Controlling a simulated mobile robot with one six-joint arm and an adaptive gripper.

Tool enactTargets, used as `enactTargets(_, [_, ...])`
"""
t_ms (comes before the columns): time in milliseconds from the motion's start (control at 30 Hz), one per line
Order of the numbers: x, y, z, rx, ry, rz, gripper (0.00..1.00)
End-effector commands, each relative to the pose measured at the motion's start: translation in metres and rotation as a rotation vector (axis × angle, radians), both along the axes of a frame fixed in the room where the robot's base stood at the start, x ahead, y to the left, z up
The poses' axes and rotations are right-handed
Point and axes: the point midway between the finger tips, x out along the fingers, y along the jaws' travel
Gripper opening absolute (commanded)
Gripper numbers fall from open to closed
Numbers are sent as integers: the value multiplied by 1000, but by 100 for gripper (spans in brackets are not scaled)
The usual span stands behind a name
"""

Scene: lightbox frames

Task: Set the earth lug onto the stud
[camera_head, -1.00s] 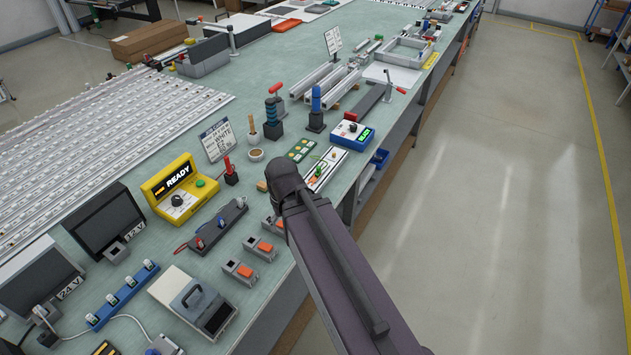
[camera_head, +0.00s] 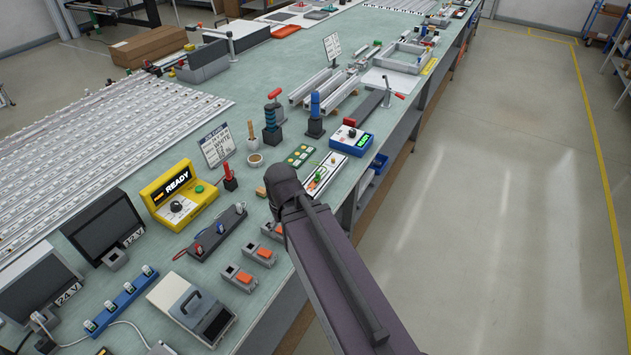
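A white strip-shaped fixture (camera_head: 334,163) lies near the bench's right edge, just beyond the end of my arm. Small green and yellow parts (camera_head: 319,176) show on its near end. They are too small to tell whether the earth lug or the stud is among them. My dark arm link reaches in from the lower right and hides part of the bench near this fixture. My gripper is not visible, so its opening and anything in it cannot be seen.
A blue box with a green display (camera_head: 351,139) and upright tools (camera_head: 272,125) stand beyond. The floor right of the bench (camera_head: 500,220) is clear.

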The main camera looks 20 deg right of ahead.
Motion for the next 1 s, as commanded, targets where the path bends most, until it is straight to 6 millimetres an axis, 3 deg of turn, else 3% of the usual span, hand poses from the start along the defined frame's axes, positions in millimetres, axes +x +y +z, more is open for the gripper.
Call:
enactTargets(33, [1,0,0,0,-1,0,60])
enactTargets(233, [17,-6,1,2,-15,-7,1])
enactTargets(367, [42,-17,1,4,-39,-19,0])
enactTargets(567, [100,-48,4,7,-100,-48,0])
enactTargets(1000, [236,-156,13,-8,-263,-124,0])
